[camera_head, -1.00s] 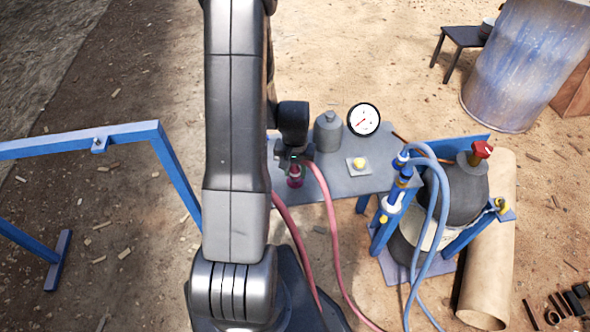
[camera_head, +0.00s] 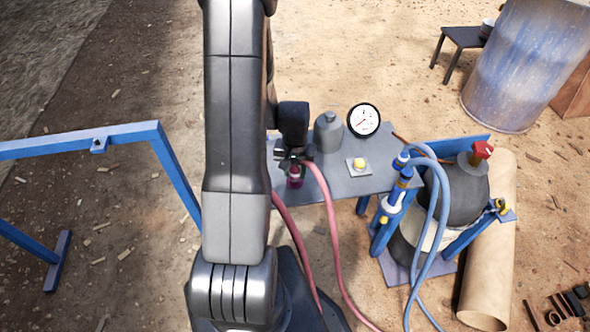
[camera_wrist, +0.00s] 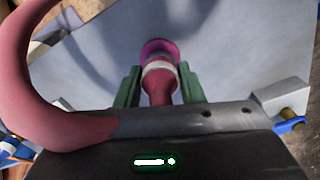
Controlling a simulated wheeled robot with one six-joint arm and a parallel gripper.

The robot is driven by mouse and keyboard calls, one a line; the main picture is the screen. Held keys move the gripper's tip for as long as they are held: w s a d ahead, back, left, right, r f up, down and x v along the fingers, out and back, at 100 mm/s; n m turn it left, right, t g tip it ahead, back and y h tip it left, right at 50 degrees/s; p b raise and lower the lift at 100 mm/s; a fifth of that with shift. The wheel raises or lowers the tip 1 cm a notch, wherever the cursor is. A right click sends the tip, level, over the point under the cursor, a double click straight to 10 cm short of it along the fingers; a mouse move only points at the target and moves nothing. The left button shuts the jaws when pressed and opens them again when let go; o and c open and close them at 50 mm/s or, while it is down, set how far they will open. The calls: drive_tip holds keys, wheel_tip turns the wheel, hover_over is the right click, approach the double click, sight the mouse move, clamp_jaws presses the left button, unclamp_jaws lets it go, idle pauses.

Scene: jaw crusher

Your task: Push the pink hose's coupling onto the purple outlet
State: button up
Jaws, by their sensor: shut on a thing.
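My gripper (camera_wrist: 159,78) is shut on the pink hose's coupling (camera_wrist: 159,86), which sits between two green fingers in the wrist view. The coupling has a pale band at its front. The purple outlet (camera_wrist: 158,47) lies directly beyond it, roughly in line, and its rim shows around the coupling's front end. I cannot tell whether the coupling is seated on it or only touching. In the head view my gripper (camera_head: 293,158) is just above the purple outlet (camera_head: 295,181) on the bench's left part. The pink hose (camera_head: 331,215) runs down from the gripper.
The grey bench (camera_head: 345,185) carries a grey bottle (camera_head: 327,133), a dial gauge (camera_head: 364,120) and a yellow button (camera_head: 358,164). Blue hoses (camera_head: 431,240) and a dark tank (camera_head: 462,195) stand at right. A blue frame (camera_head: 80,143) is at left.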

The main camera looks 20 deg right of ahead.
drive_tip(key=shift+f+b, duration=0.5)
drive_tip(key=shift+f, duration=0.1)
drive_tip(key=o, duration=1)
wheel_tip(320, 180, up, 14)
drive_tip(key=p, duration=0.1)
drive_tip(key=shift+f, duration=0.2)
wheel_tip(320, 180, down, 14)
drive_tip(key=shift+r+b, duration=0.2)
drive_tip(key=shift+b, duration=0.3)
drive_tip(key=shift+r, duration=0.15)
